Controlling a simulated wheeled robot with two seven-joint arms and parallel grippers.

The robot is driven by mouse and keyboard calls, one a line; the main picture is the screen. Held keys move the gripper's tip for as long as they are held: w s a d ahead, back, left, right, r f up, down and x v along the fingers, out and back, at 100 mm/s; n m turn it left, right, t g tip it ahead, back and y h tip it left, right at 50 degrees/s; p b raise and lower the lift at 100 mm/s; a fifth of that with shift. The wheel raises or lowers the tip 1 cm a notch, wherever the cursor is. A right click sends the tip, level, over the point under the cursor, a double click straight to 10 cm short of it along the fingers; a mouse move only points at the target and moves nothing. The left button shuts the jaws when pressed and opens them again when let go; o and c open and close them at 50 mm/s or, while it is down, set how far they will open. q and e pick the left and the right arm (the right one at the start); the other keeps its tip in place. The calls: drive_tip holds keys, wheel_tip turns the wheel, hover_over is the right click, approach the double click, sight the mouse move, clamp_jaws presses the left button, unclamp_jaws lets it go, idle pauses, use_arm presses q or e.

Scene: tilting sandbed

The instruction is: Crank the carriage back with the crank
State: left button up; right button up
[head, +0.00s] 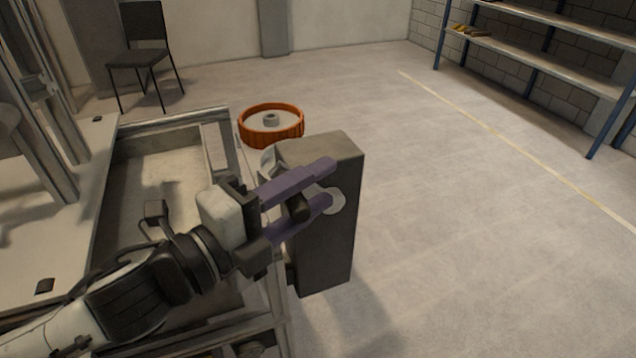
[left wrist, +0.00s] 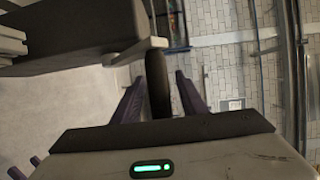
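My left gripper (head: 328,186), with two purple fingers, reaches to the tall dark grey block (head: 328,245) at the right side of the sandbed frame. Its fingers lie on either side of a black crank handle (head: 298,207). In the left wrist view the handle (left wrist: 157,85) stands between the fingers, with narrow gaps on both sides, so the gripper looks open around it. A pale round disc (head: 337,203) shows on the block near the lower fingertip. The crank's arm is mostly hidden by the gripper. I cannot make out the carriage clearly. My right gripper is not in view.
The shallow tray of the sandbed (head: 160,128) lies to the left, under my left arm. A dark chair (head: 142,55) and a shelf rack (head: 560,45) stand farther back. The floor at right is clear.

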use_arm(q)
drive_tip(key=shift+w+d, duration=0.25)
drive_tip(key=shift+d, duration=0.1)
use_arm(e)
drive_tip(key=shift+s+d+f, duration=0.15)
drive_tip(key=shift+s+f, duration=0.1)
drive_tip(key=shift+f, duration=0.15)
use_arm(q)
drive_tip(key=shift+c, duration=0.5)
clamp_jaws()
drive_tip(key=shift+s+a+f+h+b, duration=0.1)
drive_tip(key=shift+a+f+h+b, duration=0.25)
drive_tip(key=shift+b, duration=0.6)
drive_tip(key=shift+o, duration=0.5)
unclamp_jaws()
drive_tip(key=shift+r, duration=0.1)
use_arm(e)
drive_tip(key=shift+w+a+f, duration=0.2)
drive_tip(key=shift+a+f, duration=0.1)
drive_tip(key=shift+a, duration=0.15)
